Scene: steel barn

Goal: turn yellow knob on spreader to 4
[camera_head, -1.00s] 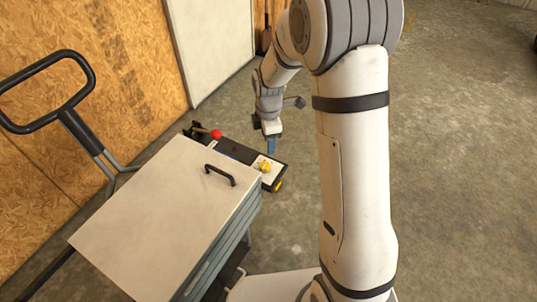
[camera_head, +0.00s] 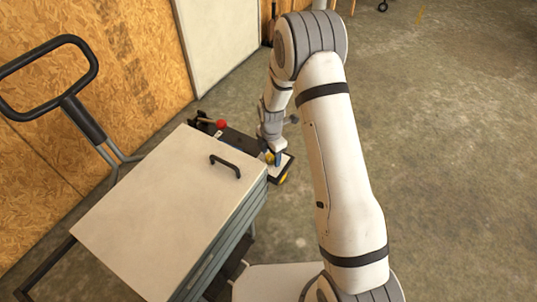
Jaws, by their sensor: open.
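The spreader (camera_head: 165,215) has a pale flat lid with a black handle (camera_head: 225,165) and a dark control panel (camera_head: 240,141) along its far right side. The yellow knob (camera_head: 269,157) sits on a white dial plate (camera_head: 286,166) at the panel's right end. The other finger is mostly hidden, and I cannot tell whether either touches the knob. The dial's numbers are too small to read.
A red ball-topped lever (camera_head: 221,124) stands at the panel's left part. The spreader's black push handle (camera_head: 70,95) rises at the left, near the wooden wall (camera_head: 120,60). The concrete floor (camera_head: 450,130) on the right is clear.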

